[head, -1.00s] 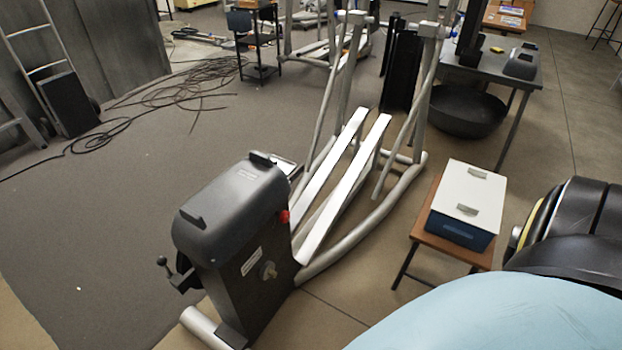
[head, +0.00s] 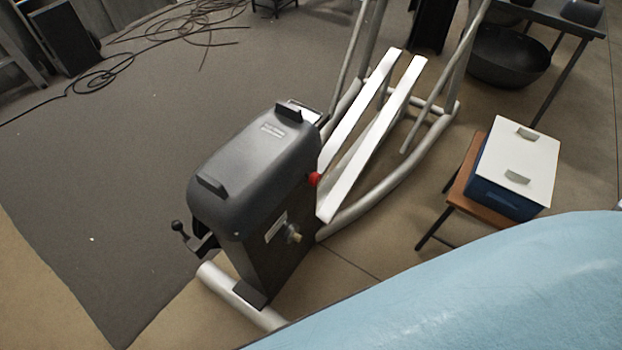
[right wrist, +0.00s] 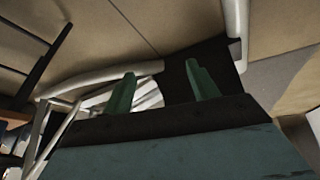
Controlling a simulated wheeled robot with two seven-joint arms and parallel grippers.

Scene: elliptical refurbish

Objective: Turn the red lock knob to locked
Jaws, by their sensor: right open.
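The red lock knob (head: 315,179) is a small red knob on the side of the dark grey elliptical housing (head: 255,160), near the inner end of the white foot rails (head: 375,125). Its turn position is too small to tell. In the right wrist view my right gripper (right wrist: 160,85) shows two green fingers spread apart with nothing between them. The grey frame tubes (right wrist: 100,80) and the dark housing lie beyond the fingers, and the red knob does not show there. Neither gripper shows in the head view.
A blue box with a white lid (head: 518,160) sits on a wooden stool (head: 478,200) to the right. A light blue surface (head: 480,290) fills the lower right. Cables (head: 190,30) lie on the floor mat.

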